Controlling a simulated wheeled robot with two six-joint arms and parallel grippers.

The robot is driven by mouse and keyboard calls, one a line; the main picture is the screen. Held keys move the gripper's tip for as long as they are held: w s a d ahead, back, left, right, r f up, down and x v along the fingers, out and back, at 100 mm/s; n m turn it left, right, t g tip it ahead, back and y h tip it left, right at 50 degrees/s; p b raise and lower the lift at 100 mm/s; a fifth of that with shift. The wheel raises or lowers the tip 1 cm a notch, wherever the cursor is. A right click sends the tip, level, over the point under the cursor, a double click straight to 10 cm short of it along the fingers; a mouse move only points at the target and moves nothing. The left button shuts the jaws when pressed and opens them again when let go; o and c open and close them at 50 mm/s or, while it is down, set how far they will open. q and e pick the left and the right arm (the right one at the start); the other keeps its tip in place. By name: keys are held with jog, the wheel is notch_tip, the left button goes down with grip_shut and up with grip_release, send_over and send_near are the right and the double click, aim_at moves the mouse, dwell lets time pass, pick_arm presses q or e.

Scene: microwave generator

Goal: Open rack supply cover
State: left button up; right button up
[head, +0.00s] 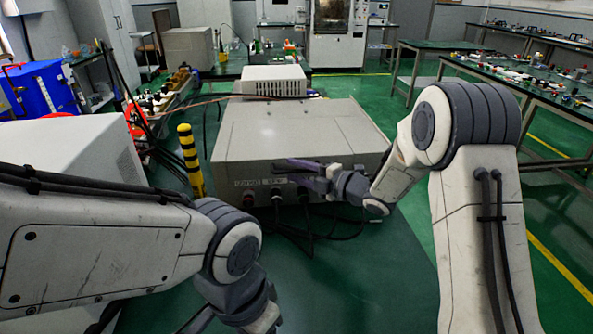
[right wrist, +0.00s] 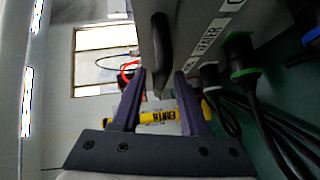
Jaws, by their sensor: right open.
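The rack supply (head: 260,140) is a wide, low grey box in the middle of the head view, its flat top lying closed. Its front panel carries labels, round connectors and plugged black cables. My right gripper (head: 297,172) is in front of the upper part of this panel. In the right wrist view its two purple fingers (right wrist: 160,88) are apart, with nothing held. A dark rounded handle-like part (right wrist: 161,42) lies just beyond the fingertips, near the gap; I cannot tell whether they touch it. My left gripper (head: 245,312) is low at the bottom edge, its fingers mostly cut off.
A yellow and black post (head: 190,160) stands left of the box. Black cables (head: 310,232) hang below its front. A white vented unit (head: 274,80) is behind it. Workbenches (head: 530,95) line the right side. Green floor is open right of the box.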

jog(key=shift+c, duration=0.3)
grip_shut()
dwell(1.2)
